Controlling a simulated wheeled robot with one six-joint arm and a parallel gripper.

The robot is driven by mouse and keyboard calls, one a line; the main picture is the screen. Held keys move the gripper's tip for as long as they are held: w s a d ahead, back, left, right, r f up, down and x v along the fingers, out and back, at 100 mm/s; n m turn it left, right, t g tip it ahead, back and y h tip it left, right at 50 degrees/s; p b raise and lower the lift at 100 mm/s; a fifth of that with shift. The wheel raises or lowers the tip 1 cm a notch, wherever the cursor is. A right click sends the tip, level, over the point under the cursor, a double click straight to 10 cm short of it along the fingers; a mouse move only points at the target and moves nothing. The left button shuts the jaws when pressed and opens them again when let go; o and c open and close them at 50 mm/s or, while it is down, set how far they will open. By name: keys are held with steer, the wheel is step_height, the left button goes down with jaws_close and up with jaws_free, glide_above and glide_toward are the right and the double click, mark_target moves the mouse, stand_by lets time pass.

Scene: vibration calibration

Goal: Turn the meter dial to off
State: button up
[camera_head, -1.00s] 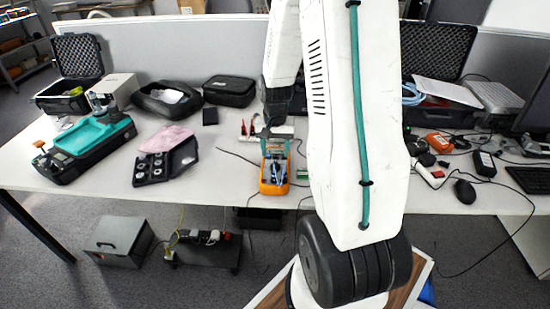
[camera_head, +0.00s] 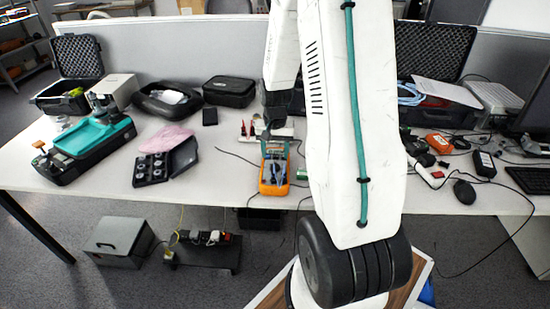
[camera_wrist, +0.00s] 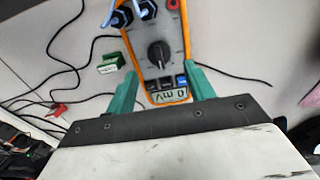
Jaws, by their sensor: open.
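The orange-edged meter (camera_head: 274,187) lies on the table near its front edge in the head view. In the wrist view its grey face (camera_wrist: 176,22) shows upside down. The black dial (camera_wrist: 158,55) sits mid-face, and the small display (camera_wrist: 169,96) reads "0 mV". Blue leads are plugged in at the far end. My gripper (camera_wrist: 161,72) is open, its teal fingers apart on either side of the meter's display end. The dial is beyond the fingertips in the picture. I cannot tell the finger height or contact, or the dial's exact setting.
A small green block (camera_wrist: 110,63) and black cables lie beside the meter. A black case with round parts (camera_head: 152,168) and a pink cloth (camera_head: 168,137) are to the left. A mouse (camera_head: 464,190) and orange device (camera_head: 438,142) are to the right.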

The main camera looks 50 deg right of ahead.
mark_target(275, 163)
step_height(275, 163, down, 4)
steer(key=shift+f, duration=0.1)
steer(key=c, duration=1)
steer(key=shift+o, duration=0.2)
steer(key=shift+n, duration=0.4)
steer(key=n, duration=0.3)
steer(key=shift+w+a, duration=0.1)
steer(key=shift+a+n, duration=0.1)
steer(key=shift+n, duration=1.9)
